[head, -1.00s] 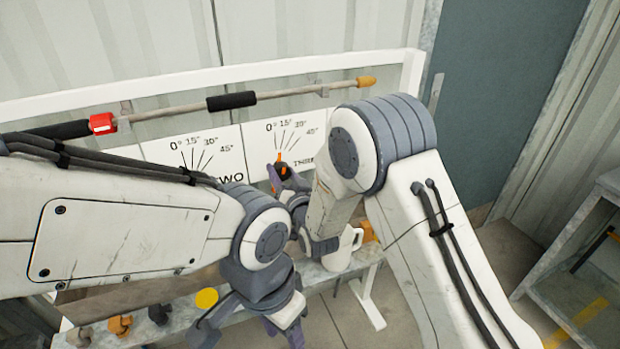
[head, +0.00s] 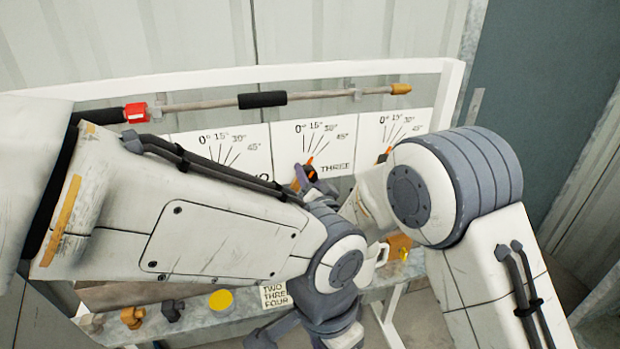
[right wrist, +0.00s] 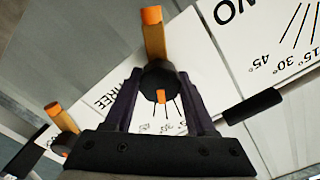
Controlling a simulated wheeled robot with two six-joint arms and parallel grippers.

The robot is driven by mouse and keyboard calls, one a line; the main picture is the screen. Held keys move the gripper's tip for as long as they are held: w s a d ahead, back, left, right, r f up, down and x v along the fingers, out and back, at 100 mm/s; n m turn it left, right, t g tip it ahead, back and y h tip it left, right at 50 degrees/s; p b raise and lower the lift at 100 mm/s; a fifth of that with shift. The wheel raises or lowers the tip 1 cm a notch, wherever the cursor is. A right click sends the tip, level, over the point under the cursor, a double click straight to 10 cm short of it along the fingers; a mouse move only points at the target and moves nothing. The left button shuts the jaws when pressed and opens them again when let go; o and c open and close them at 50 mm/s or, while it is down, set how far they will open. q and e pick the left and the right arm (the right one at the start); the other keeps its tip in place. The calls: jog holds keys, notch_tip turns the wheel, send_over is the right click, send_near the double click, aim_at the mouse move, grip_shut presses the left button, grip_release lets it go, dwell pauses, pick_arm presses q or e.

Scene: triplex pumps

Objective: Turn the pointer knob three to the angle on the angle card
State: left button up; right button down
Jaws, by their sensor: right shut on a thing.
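Pointer knob three (head: 311,173) is a dark round knob with an orange pointer, under the 0° to 45° scale marked THREE (head: 313,145). In the head view its pointer leans up and slightly right; the exact angle is unclear. My right gripper (right wrist: 158,88) is shut on this knob, one dark finger on each side. The knob's orange tail (right wrist: 153,35) sticks out beyond the fingers. A card (head: 274,296) reading TWO, THREE, FOUR shows low in the head view; its right part is hidden by my left arm. My left gripper (head: 305,333) hangs low, partly cut off, its opening unclear.
Another pointer knob (head: 383,157) sits to the right, partly behind my right arm. A bar with a black grip (head: 262,100) runs above the scales.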

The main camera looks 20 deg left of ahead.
jog(key=shift+c, duration=1.1)
grip_release()
jog(key=b+v, duration=0.2)
jog(key=v, duration=0.8)
jog(key=shift+s, duration=0.2)
jog(key=shift+d, duration=0.2)
